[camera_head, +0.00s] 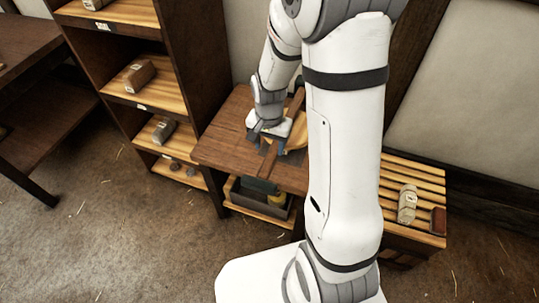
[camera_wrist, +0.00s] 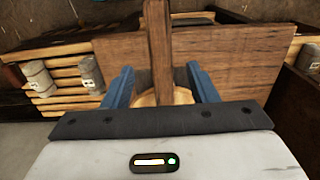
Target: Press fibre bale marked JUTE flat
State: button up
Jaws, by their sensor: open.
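My gripper (camera_head: 269,146) is over the brown wooden table (camera_head: 225,142). In the wrist view my gripper (camera_wrist: 161,76) is open, with its blue fingers apart on either side of an upright-looking wooden bar (camera_wrist: 158,45). I cannot tell whether they touch the bar. The bar (camera_head: 297,103) also shows in the head view. A pale round wooden piece (camera_wrist: 178,97) sits behind the bar, partly hidden by my gripper. No label reading JUTE is legible. A pale wrapped bale (camera_head: 407,203) with a tag lies on the slatted bench at the right.
A reddish-brown block (camera_head: 438,221) lies beside the bale on the slatted bench (camera_head: 398,172). A shelf unit (camera_head: 203,60) at the left holds a brown bale (camera_head: 139,76) and a grey bale (camera_head: 164,130). A tray (camera_head: 242,201) stands beneath the table. Bare floor lies in front.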

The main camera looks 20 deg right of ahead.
aim_at(270, 160)
notch_tip(270, 160, down, 8)
jog(key=shift+r, duration=0.1)
dwell(0.4)
grip_shut()
dwell(0.4)
